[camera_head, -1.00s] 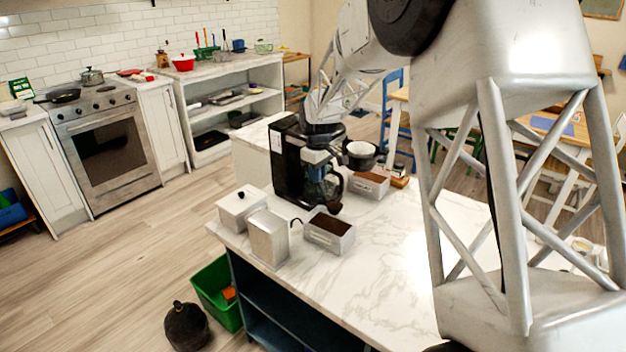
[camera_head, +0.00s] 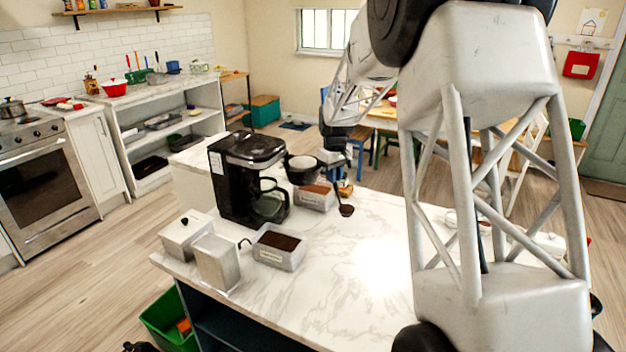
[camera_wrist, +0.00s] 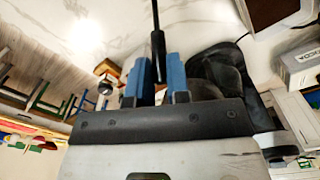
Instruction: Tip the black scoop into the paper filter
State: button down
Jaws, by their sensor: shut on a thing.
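The black scoop (camera_head: 346,210) hangs from my gripper, bowl down, above the marble counter in the head view. Whether its bowl holds anything is too small to tell. My gripper (camera_wrist: 159,78) is shut on the scoop's thin black handle (camera_wrist: 158,42) between its blue fingers in the wrist view. In the head view my gripper (camera_head: 337,150) is right of the paper filter. The white paper filter (camera_head: 303,161) sits in a black round holder (camera_head: 303,176), right of the coffee maker. The scoop's bowl is apart from the filter, lower and to its right.
The black coffee maker (camera_head: 232,185) stands tall on the counter. Metal boxes of brown grounds stand in front (camera_head: 280,258) and beside the holder (camera_head: 314,203). A lidded canister (camera_head: 186,238) and a metal box (camera_head: 217,264) are near the left edge. The counter's right middle is clear.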

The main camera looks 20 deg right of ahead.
jog(key=s+d+r+m, duration=0.1)
jog(key=s+d+m, duration=0.4)
jog(key=d, duration=1)
jog(key=s+d+r+m, duration=0.25)
jog(key=s+d, duration=0.55)
jog(key=d, duration=0.7)
jog(key=s+d+m, duration=0.4)
jog(key=s+d, duration=0.2)
jog(key=d, duration=0.9)
jog(key=w+a+r+n, duration=0.1)
jog(key=w+a+r, duration=0.3)
jog(key=w+a, duration=0.85)
jog(key=w+a+r+n, duration=0.2)
jog(key=w+a+r, duration=0.1)
jog(key=w+a, duration=0.9)
jog(key=w+a+r, duration=0.2)
jog(key=w+a, duration=0.2)
jog(key=a, duration=0.5)
jog(key=w+a+r+n, duration=0.1)
jog(key=w+a, duration=0.4)
jog(key=a, duration=0.5)
jog(key=w+a+r+n, duration=0.1)
jog(key=w+a+r, duration=0.2)
jog(key=a, duration=0.7)
jog(key=shift+w+r, duration=0.15)
jog(key=shift+w, duration=0.75)
jog(key=shift+n, duration=0.25)
